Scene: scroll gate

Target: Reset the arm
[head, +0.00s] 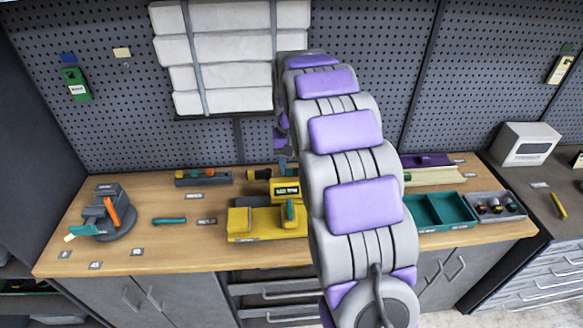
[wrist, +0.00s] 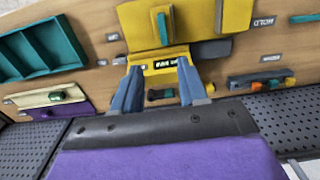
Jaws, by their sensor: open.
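My arm (head: 345,165), grey with purple pads, stretches from the bottom of the head view over the workbench toward the pegboard. My gripper (wrist: 158,68) shows in the wrist view with its two blue-grey fingers spread apart and nothing between them. Beyond the fingertips lies a yellow fixture (wrist: 195,20) with a dark display and a teal handle. In the head view the same yellow fixture (head: 262,222) sits at the bench's middle, partly covered by my arm. My gripper is hidden behind my arm in the head view.
The wooden bench (head: 150,250) carries a grey device with an orange lever (head: 108,215), a teal tool (head: 169,221), a teal tray (head: 440,211) and a small tool rack (head: 203,178). A pegboard (head: 115,120) with white rolled panels (head: 225,80) stands behind.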

